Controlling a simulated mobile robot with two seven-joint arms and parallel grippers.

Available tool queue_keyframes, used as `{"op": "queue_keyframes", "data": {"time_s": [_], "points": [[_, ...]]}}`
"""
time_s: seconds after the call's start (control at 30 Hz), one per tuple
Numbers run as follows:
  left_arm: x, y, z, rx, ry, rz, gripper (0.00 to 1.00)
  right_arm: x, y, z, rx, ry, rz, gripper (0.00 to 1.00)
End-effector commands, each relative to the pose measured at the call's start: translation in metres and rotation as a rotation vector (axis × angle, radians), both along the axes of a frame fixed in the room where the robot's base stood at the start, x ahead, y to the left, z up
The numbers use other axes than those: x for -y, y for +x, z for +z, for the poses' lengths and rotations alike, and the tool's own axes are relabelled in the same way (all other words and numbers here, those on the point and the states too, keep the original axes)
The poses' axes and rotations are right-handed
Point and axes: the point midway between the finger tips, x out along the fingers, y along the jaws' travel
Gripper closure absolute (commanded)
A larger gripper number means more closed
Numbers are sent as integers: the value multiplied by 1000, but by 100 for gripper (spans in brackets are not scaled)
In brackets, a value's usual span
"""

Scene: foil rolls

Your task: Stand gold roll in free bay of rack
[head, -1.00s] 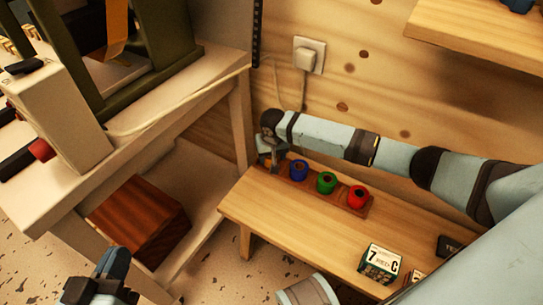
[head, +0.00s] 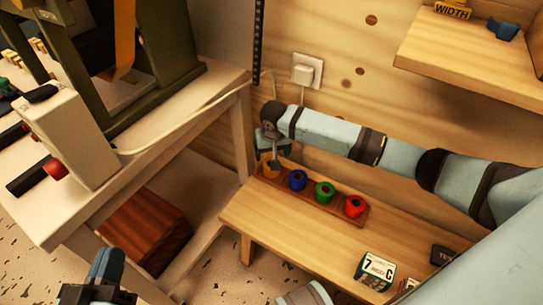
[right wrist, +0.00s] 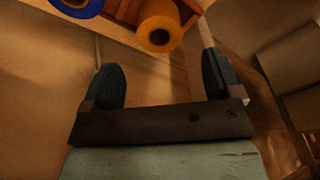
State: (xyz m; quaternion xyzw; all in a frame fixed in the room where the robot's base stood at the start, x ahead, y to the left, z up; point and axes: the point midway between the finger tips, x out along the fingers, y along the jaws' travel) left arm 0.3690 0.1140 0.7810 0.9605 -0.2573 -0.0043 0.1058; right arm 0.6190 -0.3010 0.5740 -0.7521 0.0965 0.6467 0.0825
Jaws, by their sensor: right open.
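The gold roll (head: 268,170) stands in the leftmost bay of the brown rack (head: 335,209) on the low wooden bench. Blue (head: 298,180), green (head: 324,191) and red (head: 355,206) rolls stand in the other bays. My right gripper (head: 268,150) is just above and behind the gold roll, partly covering it. In the right wrist view the gold roll (right wrist: 158,28) shows its end with a dark hole, beyond the spread, empty fingers (right wrist: 160,78). My left gripper (head: 105,265) is at the lower left, away from the rack; its finger gap is unclear.
A numbered box (head: 375,271) and a dark block (head: 443,254) sit on the bench's near right. A workbench (head: 150,170) with a machine stands at left, a reddish-brown box (head: 145,230) beneath. A wall shelf (head: 470,65) is at upper right.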

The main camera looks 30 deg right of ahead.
Motion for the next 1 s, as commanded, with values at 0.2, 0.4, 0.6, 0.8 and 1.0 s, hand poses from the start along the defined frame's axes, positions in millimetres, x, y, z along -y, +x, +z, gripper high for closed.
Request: {"op": "queue_keyframes", "data": {"time_s": [0.2,0.4,0.6,0.8,1.0], "points": [[-2,-1,20,53,-27,18,100,-1,-5,33,0,0,0,15],[-2,-1,23,68,-34,22,100,-1,-6,39,-1,-1,0,15],[-2,-1,23,67,-34,22,100,-1,-6,39,-1,-1,0,15],[-2,-1,23,67,-34,22,100,-1,-6,39,-1,-1,0,15],[-4,1,34,48,-15,31,100,-17,-15,46,18,31,43,15]]}}
